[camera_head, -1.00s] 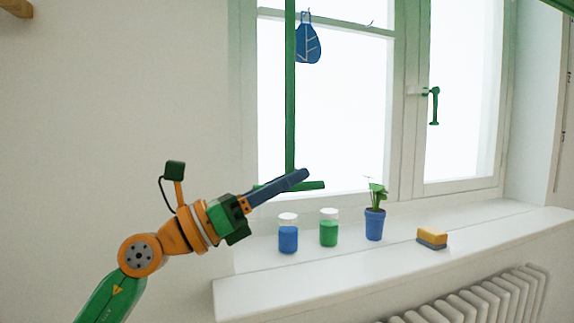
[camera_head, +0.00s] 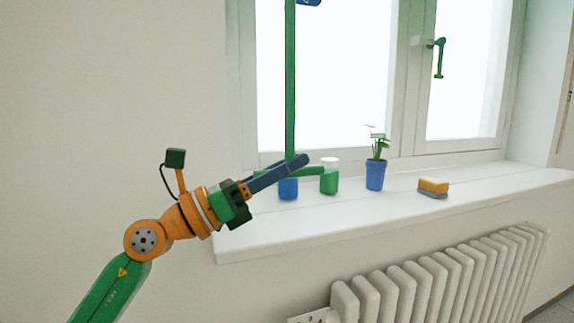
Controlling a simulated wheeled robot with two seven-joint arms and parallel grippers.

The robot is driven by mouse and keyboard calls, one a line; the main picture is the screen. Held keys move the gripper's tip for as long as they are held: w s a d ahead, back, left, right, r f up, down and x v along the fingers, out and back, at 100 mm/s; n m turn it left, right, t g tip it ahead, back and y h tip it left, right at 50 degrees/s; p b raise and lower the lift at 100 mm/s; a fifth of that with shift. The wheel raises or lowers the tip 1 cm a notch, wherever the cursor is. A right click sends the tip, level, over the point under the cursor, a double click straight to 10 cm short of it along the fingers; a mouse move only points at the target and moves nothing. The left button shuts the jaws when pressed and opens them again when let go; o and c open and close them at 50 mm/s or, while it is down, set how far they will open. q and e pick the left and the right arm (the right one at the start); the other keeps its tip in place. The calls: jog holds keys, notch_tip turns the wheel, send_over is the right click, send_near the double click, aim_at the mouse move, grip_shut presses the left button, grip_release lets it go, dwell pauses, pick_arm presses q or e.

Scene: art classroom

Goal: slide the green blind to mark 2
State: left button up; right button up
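The green blind (camera_head: 290,80) shows as a narrow upright green strip in front of the left window pane. A short level green bar (camera_head: 312,170) is at its lower end, in front of the jars on the sill. My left gripper (camera_head: 300,161) reaches in from the left, its dark blue fingers at this bar. It looks shut on it, though the fingers overlap in this view and hide the contact. No numbered mark can be made out. My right gripper is out of view.
A radiator (camera_head: 440,275) is below. A green window handle (camera_head: 440,58) is at the right.

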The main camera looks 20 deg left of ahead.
pick_arm(q)
jog(key=o, duration=0.3)
jog(key=shift+w+f, duration=0.1)
jog(key=shift+w, duration=0.05)
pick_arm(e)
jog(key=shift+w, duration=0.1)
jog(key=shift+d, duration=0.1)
pick_arm(q)
jog(key=shift+s+a+f, duration=0.15)
jog(key=shift+s+a, duration=0.05)
jog(key=shift+a, duration=0.05)
jog(key=b+v, duration=0.3)
jog(key=v, duration=0.3)
jog(key=shift+a, duration=0.2)
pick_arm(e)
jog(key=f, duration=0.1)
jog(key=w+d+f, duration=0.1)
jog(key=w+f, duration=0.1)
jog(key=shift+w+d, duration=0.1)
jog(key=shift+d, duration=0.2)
pick_arm(q)
jog(key=shift+s, duration=0.1)
